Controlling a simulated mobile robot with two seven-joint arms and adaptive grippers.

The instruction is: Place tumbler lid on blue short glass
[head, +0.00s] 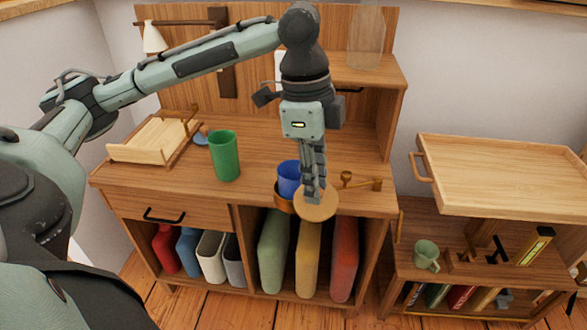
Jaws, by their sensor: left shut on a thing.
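The blue short glass (289,179) stands upright near the front edge of the wooden desk, inside or just behind a brown round holder (284,203). My left gripper (312,199) points down and is shut on the tumbler lid (318,207), a flat round light-wood disc. The lid is in front of the blue glass and to its right, near the desk's front edge. The gripper and lid hide part of the glass's right side. I cannot tell the exact height of the lid above the desk. My right gripper is not in view.
A tall green tumbler (224,156) stands left of the blue glass. A wooden tray (153,139) is at the desk's left. A small brown wooden piece (360,182) lies right of the gripper. A tray-topped cart (505,175) stands at right, with a green mug (426,255) below.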

